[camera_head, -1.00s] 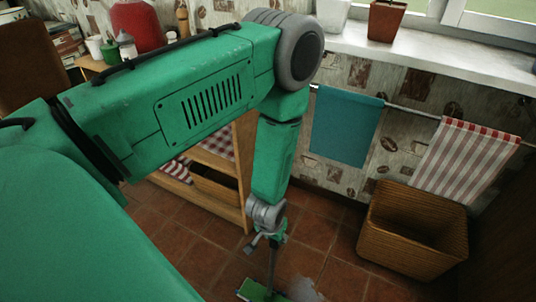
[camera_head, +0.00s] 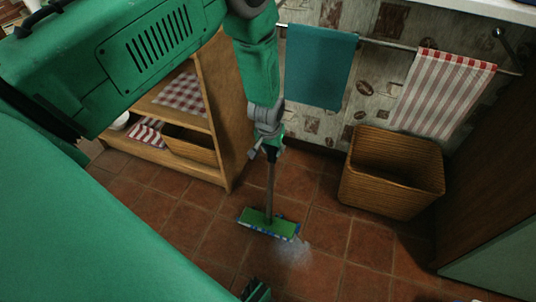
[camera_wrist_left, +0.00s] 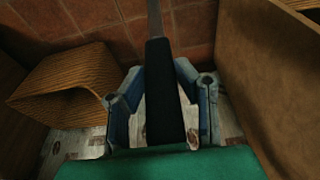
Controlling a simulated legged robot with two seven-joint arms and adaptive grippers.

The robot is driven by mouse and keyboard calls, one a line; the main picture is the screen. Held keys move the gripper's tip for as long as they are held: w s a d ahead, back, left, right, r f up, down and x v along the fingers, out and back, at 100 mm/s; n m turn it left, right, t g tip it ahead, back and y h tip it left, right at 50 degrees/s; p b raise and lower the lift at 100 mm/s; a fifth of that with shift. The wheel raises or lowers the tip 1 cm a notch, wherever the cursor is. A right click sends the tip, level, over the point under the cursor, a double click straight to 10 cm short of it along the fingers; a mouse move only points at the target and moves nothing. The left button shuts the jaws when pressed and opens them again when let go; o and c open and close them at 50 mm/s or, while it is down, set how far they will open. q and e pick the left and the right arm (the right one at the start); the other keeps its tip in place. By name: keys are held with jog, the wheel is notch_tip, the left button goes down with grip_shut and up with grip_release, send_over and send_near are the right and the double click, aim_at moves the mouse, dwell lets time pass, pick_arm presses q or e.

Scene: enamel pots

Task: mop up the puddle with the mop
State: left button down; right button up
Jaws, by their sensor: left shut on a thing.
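My left gripper (camera_head: 270,150) is shut on the mop's handle, whose dark grip (camera_wrist_left: 163,90) runs between the fingers in the left wrist view. The mop (camera_head: 268,223) has a flat green head with a blue and white edge. It is down at the tiled floor under the gripper, with the handle close to upright. The puddle (camera_head: 293,252) is a pale, faint wet patch just below and right of the mop head. The mop head's right end is close to its upper edge.
A wicker basket (camera_head: 390,178) stands right of the mop by the wall. A wooden shelf unit (camera_head: 228,125) stands to the left. A teal towel (camera_head: 320,65) and a striped towel (camera_head: 440,92) hang from a rail. Floor around the puddle is clear.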

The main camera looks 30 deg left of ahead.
pick_arm(q)
jog(key=shift+w+r+p, duration=0.1)
jog(key=shift+r+p, duration=1.8)
jog(key=shift+r, duration=0.25)
jog(key=shift+f, duration=0.1)
